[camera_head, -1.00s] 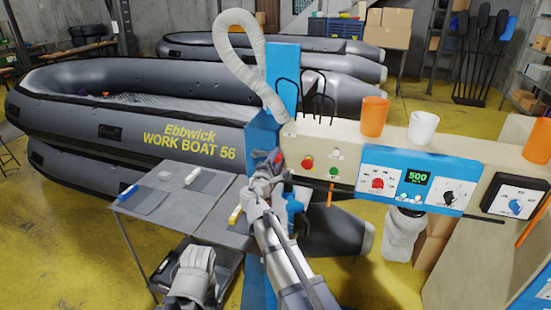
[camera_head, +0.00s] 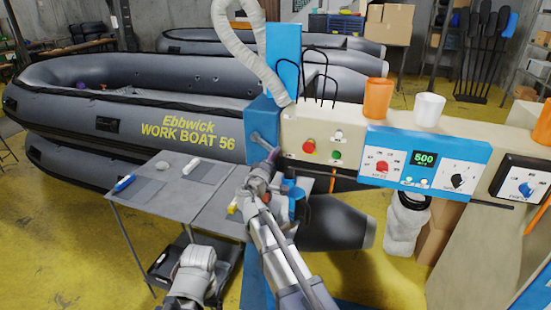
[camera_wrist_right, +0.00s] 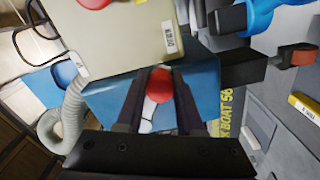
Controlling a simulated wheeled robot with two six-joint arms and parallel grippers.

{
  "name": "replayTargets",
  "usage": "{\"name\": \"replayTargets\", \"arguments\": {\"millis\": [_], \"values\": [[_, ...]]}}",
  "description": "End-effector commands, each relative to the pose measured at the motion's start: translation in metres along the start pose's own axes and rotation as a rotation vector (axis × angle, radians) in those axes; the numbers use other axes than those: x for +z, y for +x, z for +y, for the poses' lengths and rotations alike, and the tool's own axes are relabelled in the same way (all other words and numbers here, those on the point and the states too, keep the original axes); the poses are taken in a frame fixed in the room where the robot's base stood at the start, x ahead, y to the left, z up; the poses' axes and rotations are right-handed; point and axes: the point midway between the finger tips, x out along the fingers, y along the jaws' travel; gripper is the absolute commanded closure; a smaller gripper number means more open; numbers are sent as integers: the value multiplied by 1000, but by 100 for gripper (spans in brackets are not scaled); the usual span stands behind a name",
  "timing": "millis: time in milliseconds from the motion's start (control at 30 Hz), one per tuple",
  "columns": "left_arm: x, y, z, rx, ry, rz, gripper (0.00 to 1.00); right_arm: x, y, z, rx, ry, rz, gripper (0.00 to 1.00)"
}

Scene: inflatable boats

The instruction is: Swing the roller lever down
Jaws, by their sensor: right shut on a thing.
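The roller lever shows in the head view as a short grey rod (camera_head: 261,141) coming off the blue housing (camera_head: 262,118) at the left end of the machine. My right gripper (camera_head: 270,157) is at the rod's outer end, just below and in front of the housing. In the right wrist view, a red knob (camera_wrist_right: 160,85) sits between the two dark fingers (camera_wrist_right: 158,100), and the gripper is shut on it. The fingers hide part of the lever. My left arm's end (camera_head: 197,268) is low in the head view, away from the lever; its fingers cannot be made out.
The cream panel (camera_head: 318,125) with buttons and the blue control box (camera_head: 425,160) stand right of the lever. A blue-handled tool (camera_head: 297,198) is close beside my right wrist. A grey table (camera_head: 170,190) with small items stands left. A grey boat (camera_head: 120,110) lies behind.

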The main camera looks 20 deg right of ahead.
Motion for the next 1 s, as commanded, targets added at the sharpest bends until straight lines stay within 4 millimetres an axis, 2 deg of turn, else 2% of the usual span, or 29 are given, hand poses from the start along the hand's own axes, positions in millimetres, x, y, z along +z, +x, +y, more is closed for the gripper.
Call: {"name": "replayTargets", "arguments": {"millis": [633, 667, 900, 1000], "values": [[0, 4, 0, 0, 0, 0, 19, -1, -1, -5, -2, 49, 0, 100], [0, 4, 0, 0, 0, 0, 19, -1, -1, -5, -2, 49, 0, 62], [0, 4, 0, 0, 0, 0, 19, -1, 0, -5, -1, 46, 0, 35], [0, 4, 0, 0, 0, 0, 19, -1, 0, -4, 0, 46, 0, 33]]}}
